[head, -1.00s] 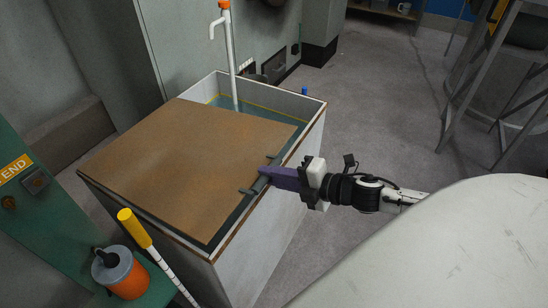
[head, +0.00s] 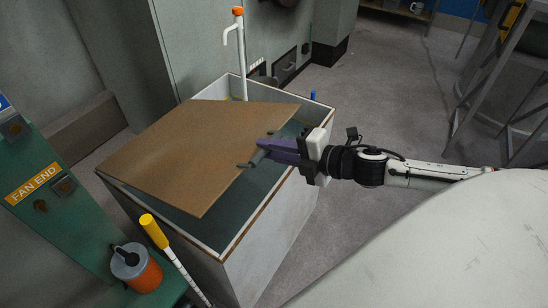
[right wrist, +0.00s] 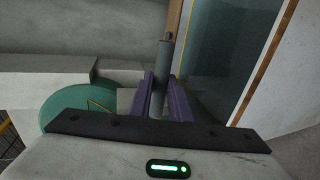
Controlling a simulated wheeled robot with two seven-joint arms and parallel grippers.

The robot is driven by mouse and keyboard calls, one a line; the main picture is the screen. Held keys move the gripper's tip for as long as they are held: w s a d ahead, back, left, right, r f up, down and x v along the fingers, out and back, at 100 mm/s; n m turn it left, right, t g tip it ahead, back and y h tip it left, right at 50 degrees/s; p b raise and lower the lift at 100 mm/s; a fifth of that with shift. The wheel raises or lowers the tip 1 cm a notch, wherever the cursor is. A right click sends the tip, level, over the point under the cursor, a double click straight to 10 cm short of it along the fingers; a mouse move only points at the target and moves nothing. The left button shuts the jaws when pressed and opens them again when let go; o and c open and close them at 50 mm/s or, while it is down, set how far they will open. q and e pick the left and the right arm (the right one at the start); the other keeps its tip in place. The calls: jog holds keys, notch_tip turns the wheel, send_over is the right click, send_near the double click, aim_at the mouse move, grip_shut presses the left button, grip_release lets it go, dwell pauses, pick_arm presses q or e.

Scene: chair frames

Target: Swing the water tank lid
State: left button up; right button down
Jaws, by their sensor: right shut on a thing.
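The water tank (head: 262,238) is a pale box with brown edges in the middle of the head view. Its brown lid (head: 195,150) is tilted, with the right edge raised above the rim and dark water (head: 215,225) showing beneath. A grey bar handle (head: 257,159) sits at the lid's right edge. My right gripper (head: 266,149) is shut on the handle, its purple fingers on either side of it. In the right wrist view the handle (right wrist: 161,75) stands between the two fingers (right wrist: 160,95). My left gripper is not seen.
A white pipe with an orange cap (head: 240,55) stands at the tank's far corner. A yellow-topped striped pole (head: 154,232) and an orange container (head: 137,270) are at the near left, by a green panel (head: 60,220). Metal-legged furniture (head: 500,75) stands right. Floor right of the tank is clear.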

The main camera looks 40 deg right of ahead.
jog(key=shift+w+a+r, duration=0.1)
jog(key=shift+w+r, duration=0.05)
jog(key=shift+r, duration=0.4)
jog(key=shift+w+a+r, duration=0.1)
jog(key=shift+w+r, duration=0.05)
jog(key=shift+r, duration=0.35)
jog(key=shift+d, duration=0.1)
